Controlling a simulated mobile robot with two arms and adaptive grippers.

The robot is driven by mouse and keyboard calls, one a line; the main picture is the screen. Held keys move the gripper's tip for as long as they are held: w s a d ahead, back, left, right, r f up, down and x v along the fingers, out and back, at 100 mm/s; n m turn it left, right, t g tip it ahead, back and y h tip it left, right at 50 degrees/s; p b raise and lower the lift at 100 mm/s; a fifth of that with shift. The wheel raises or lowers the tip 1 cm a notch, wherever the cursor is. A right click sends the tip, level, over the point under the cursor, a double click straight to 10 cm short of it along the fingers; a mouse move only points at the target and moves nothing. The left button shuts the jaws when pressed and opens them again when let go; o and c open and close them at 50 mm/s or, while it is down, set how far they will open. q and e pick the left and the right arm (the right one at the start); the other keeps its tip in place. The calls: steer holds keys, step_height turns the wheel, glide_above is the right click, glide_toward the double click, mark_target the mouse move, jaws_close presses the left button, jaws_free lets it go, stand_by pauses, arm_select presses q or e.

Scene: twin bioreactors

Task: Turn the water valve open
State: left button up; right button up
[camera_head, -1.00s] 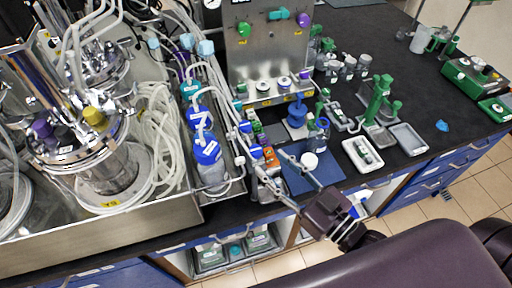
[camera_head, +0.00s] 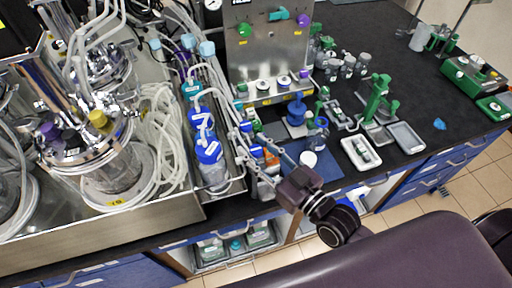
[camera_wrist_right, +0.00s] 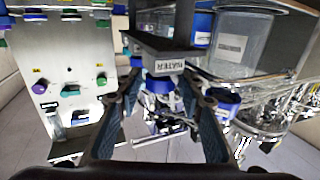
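In the right wrist view a white label reading WATER (camera_wrist_right: 163,66) sits upside down on a dark block, with a blue handle (camera_wrist_right: 158,86) right beside it, between my fingers. My right gripper (camera_wrist_right: 159,82) is open, one finger on each side of the blue handle; I cannot tell whether they touch it. In the head view my right gripper (camera_head: 257,151) reaches up-left over the bench's front edge, at a row of small coloured valves (camera_head: 268,157). The fingers and wrist partly hide this row. My left gripper is not in view.
Blue-capped bottles (camera_head: 211,165) stand close left of the right gripper. A steel panel (camera_head: 268,50) with coloured knobs rises behind. A blue mat (camera_head: 325,171) with a small white-lidded jar lies to the right. A steel reactor vessel (camera_head: 112,172) stands at the left.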

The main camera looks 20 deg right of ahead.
jaws_close()
